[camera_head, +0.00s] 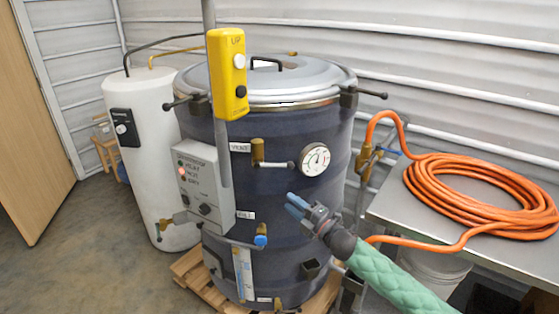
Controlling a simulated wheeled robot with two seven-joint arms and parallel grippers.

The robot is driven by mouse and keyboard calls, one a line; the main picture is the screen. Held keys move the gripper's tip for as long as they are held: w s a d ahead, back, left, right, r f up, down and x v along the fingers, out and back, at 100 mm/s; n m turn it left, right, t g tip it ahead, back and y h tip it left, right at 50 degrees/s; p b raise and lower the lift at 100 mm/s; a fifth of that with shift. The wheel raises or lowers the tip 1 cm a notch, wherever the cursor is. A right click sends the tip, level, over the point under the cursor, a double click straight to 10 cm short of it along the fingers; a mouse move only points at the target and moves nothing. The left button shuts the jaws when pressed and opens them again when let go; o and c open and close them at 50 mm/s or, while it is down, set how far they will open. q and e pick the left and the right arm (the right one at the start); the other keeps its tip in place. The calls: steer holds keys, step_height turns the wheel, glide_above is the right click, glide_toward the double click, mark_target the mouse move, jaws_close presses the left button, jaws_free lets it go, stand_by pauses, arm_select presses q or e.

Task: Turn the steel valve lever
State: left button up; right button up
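A brass valve (257,152) sits on the front of the dark blue drum (265,195), beside a label that seems to read VENT. Its steel lever (279,164) points to the right, about level, towards the round gauge. My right gripper (294,206), with blue fingertips, is below and to the right of this lever, apart from it. Its fingers point left and look close together; whether they are shut is unclear. Nothing shows between them. My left gripper is out of view.
A round gauge (315,159) is right of the lever. An orange hose (480,190) lies coiled on a steel table (405,208) at the right.

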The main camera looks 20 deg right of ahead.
mark_target(280, 166)
steer(key=w+d+r+n+g+y+p, duration=0.2)
steer(key=d+r+n+g+y, duration=0.3)
steer(key=r+n, duration=0.45)
steer(key=shift+n+y, duration=0.3)
steer(key=shift+n, duration=0.15)
steer(key=p+x, duration=0.1)
steer(key=x, duration=0.1)
steer(key=p+x, duration=0.1)
steer(key=x, duration=0.4)
steer(key=shift+a+f+p, duration=0.25)
steer(key=shift+a+p, duration=0.15)
steer(key=shift+a, duration=0.05)
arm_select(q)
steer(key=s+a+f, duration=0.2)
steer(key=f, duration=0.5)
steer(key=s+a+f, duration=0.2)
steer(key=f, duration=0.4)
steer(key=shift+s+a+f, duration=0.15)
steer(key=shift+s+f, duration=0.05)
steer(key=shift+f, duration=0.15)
arm_select(e)
steer(key=shift+w+a, duration=0.4)
steer(key=shift+a, duration=0.15)
steer(key=shift+c, duration=0.4)
jaws_close()
